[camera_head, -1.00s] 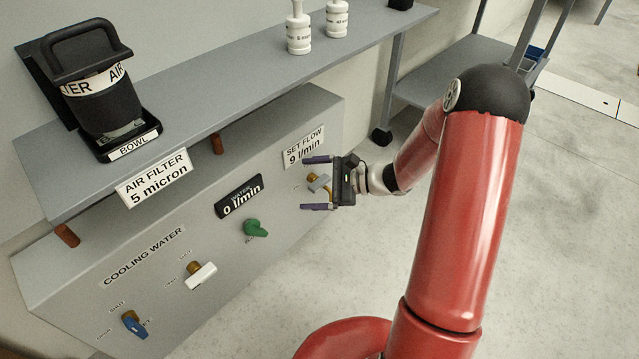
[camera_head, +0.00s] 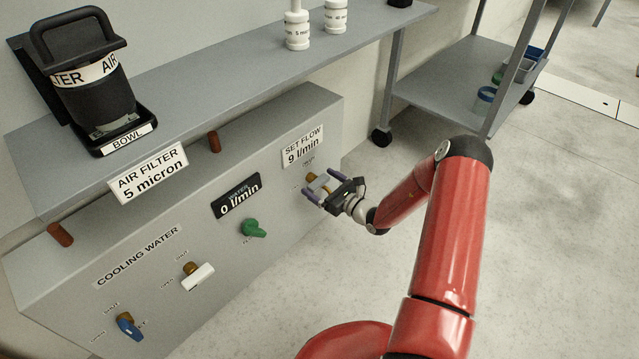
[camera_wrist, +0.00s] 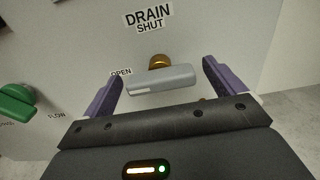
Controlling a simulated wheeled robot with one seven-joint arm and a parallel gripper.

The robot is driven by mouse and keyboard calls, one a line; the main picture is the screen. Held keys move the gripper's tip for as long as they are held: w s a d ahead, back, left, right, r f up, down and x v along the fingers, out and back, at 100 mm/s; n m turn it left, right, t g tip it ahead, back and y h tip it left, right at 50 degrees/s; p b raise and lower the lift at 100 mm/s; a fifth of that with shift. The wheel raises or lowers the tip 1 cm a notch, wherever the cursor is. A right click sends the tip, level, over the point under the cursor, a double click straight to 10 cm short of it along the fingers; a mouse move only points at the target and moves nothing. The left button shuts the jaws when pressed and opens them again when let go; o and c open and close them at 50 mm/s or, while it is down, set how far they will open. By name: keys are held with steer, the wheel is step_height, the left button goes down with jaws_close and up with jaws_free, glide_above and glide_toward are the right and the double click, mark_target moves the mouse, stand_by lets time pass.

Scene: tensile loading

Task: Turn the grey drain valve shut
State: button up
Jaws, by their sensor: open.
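The grey drain valve handle (camera_wrist: 160,80) sits on a brass stem below the DRAIN label in the wrist view. It lies nearly level, its left end by the OPEN mark (camera_wrist: 121,72); the SHUT mark (camera_wrist: 151,28) is above the stem. In the head view the valve (camera_head: 317,182) is at the right end of the grey panel, partly hidden by my gripper. My gripper (camera_head: 324,186) is open there, its purple fingers on either side of the handle. In the wrist view my gripper (camera_wrist: 160,80) shows gaps between handle and fingers.
The panel also carries a green knob (camera_head: 253,229), a white-handled valve (camera_head: 198,277) and a blue-handled valve (camera_head: 130,327). A display (camera_head: 236,196) reads 0 l/min.

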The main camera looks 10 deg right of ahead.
steer(key=shift+w+a, duration=0.35)
steer(key=shift+w, duration=0.15)
steer(key=shift+c, duration=0.2)
steer(key=c, duration=0.9)
steer(key=shift+c, duration=0.2)
